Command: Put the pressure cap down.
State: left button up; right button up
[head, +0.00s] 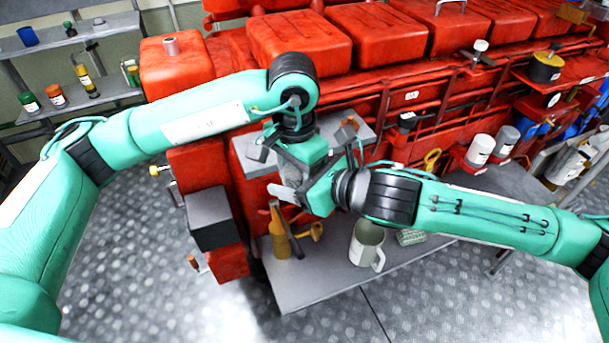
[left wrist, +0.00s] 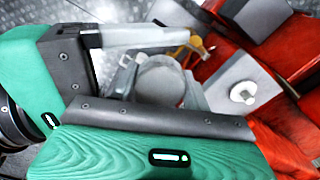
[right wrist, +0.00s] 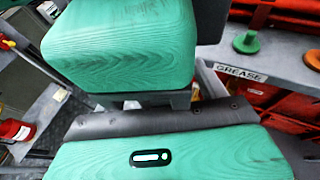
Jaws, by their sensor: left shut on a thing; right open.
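A round grey piece, which I take for the pressure cap (left wrist: 158,84), sits between the fingers of my left gripper (left wrist: 160,92) in the left wrist view. In the head view my left gripper (head: 276,152) hangs above the grey shelf on the red engine's side; the cap cannot be made out there. My right gripper (head: 286,193) is very close beside it, pointing left, open with nothing visible in it. Its pale finger passes close to the cap in the left wrist view; I cannot tell whether they touch. The right wrist view is mostly blocked by green gripper housing.
A grey shelf (head: 247,160) is fixed to the red engine (head: 300,40). A lower bench (head: 315,285) holds a yellow-brown bottle (head: 279,232) and a pale mug (head: 366,243). A plate with a white knob (left wrist: 242,92) lies near the left gripper. Metal floor is open in front.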

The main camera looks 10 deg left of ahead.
jog(key=c, duration=1)
pick_arm(q)
jog(key=o, duration=0.8)
pick_arm(e)
jog(key=shift+c, duration=0.2)
pick_arm(q)
jog(key=shift+o, duration=0.9)
jog(key=shift+s+d, duration=0.1)
